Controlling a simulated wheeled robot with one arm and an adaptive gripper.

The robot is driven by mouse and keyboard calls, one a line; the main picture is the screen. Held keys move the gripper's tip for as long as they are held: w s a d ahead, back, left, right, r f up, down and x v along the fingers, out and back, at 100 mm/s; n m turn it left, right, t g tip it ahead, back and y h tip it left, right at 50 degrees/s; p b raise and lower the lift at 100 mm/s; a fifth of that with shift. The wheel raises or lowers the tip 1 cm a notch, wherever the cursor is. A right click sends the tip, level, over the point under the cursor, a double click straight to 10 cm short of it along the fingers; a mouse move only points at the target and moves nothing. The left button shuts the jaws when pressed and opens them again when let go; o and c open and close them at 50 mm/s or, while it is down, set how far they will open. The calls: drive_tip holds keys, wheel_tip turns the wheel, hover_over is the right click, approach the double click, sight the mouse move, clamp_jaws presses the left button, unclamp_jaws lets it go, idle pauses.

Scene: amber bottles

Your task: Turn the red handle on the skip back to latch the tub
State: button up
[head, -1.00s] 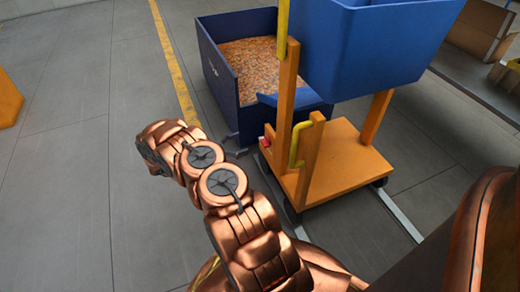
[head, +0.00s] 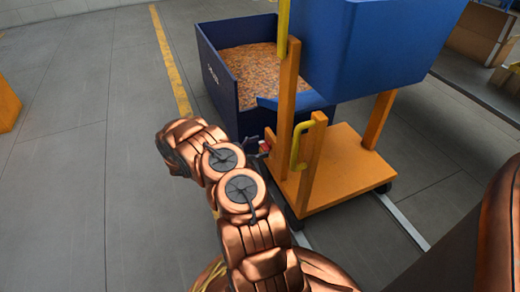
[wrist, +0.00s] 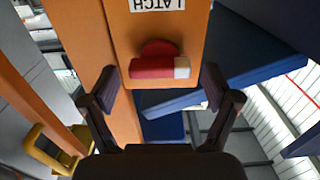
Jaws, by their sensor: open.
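The red handle (wrist: 152,67), with a white end at its right, sits on an orange plate below an upside-down LATCH label (wrist: 158,4) in the wrist view. My gripper (wrist: 158,88) is open, with one dark finger on each side of the handle's lower edge; nothing is between the fingers that I can tell is gripped. In the head view the red handle (head: 265,147) is a small patch beside the orange post, and my gripper is mostly hidden behind my arm. The blue tub (head: 365,60) stands on the orange skip frame (head: 345,175).
A blue bin (head: 222,75) full of orange-brown pieces stands behind the skip. A yellow grab bar (head: 300,142) rises on the near post. A yellow floor line (head: 172,65) runs at the left.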

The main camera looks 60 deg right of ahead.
drive_tip(key=shift+d, duration=0.1)
drive_tip(key=c, duration=1.1)
